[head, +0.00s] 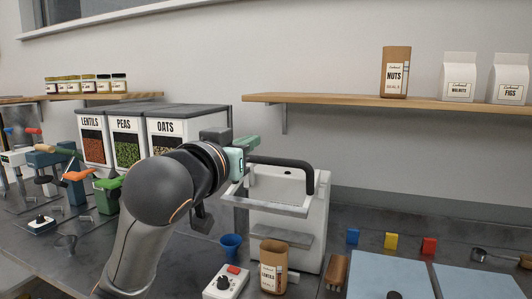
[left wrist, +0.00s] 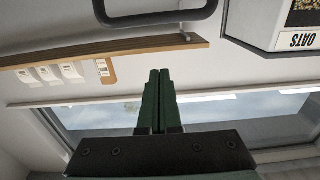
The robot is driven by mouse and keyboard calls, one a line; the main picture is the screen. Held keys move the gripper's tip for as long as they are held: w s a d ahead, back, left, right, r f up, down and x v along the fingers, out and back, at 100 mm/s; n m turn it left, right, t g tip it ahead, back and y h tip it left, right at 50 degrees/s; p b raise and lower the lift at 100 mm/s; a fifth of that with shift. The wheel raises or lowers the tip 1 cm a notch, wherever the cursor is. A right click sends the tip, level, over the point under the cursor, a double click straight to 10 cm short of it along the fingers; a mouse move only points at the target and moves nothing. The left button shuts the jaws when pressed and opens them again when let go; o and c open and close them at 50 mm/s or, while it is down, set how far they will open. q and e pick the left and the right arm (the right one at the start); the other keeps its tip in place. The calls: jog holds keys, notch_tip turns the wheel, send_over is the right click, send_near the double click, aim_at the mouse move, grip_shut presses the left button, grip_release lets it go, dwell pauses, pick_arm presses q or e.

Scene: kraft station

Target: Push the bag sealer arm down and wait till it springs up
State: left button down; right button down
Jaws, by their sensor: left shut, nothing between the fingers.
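The bag sealer (head: 315,232) is a pale box on the counter, right of the dispensers in the head view. Its arm has a black bar handle (head: 290,162) above a silver frame (head: 268,205). My left gripper (head: 248,143) is beside the handle's left end, at about its height in the picture. Its green fingers are shut with nothing between them. In the left wrist view the shut fingers (left wrist: 159,75) show against the wall and window, with the black handle (left wrist: 155,18) at the top edge, apart from them in the picture. Contact is unclear. My right gripper is out of view.
Bins marked lentils, peas and oats (head: 165,125) stand left. A blue funnel (head: 231,244), a kraft bag (head: 272,270) and a white dial box (head: 226,283) stand before the sealer. A wooden shelf (head: 350,101) is above right. Pale blue mats (head: 470,281) lie at right.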

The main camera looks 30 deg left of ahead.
pick_arm(q)
jog(key=p, duration=0.2)
send_over(268, 158)
jog(key=shift+s+d+f+b, duration=0.1)
jog(key=shift+s+f+b, duration=0.25)
jog(key=shift+f, duration=0.6)
jog(key=shift+s+f+b, duration=0.25)
jog(key=shift+s+f, duration=0.1)
jog(key=shift+f, duration=0.6)
